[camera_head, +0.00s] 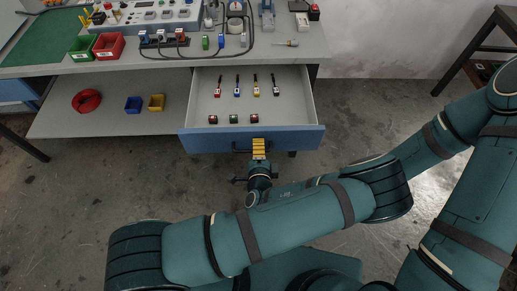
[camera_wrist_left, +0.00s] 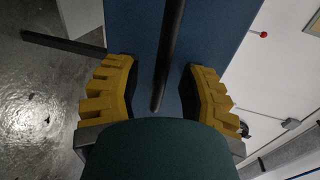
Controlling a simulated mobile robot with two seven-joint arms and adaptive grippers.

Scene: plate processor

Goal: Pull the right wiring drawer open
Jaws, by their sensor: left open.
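The right wiring drawer (camera_head: 204,143) is pulled out from under the workbench, with its blue front facing me and its grey inside showing. My left gripper (camera_head: 259,145), with yellow fingers, is at the middle of the drawer front, at the dark handle (camera_head: 240,151). In the left wrist view, the handle bar (camera_wrist_left: 170,50) runs between the open fingers, with a gap on each side, before the blue front (camera_wrist_left: 136,30). My right gripper does not show.
The workbench top (camera_head: 300,60) holds a control box (camera_head: 150,15), red (camera_head: 109,46) and green (camera_head: 82,48) bins, cables and a screwdriver (camera_head: 286,43). A lower shelf (camera_head: 60,120) carries a red coil and two small bins. The floor before the drawer is clear apart from my arms.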

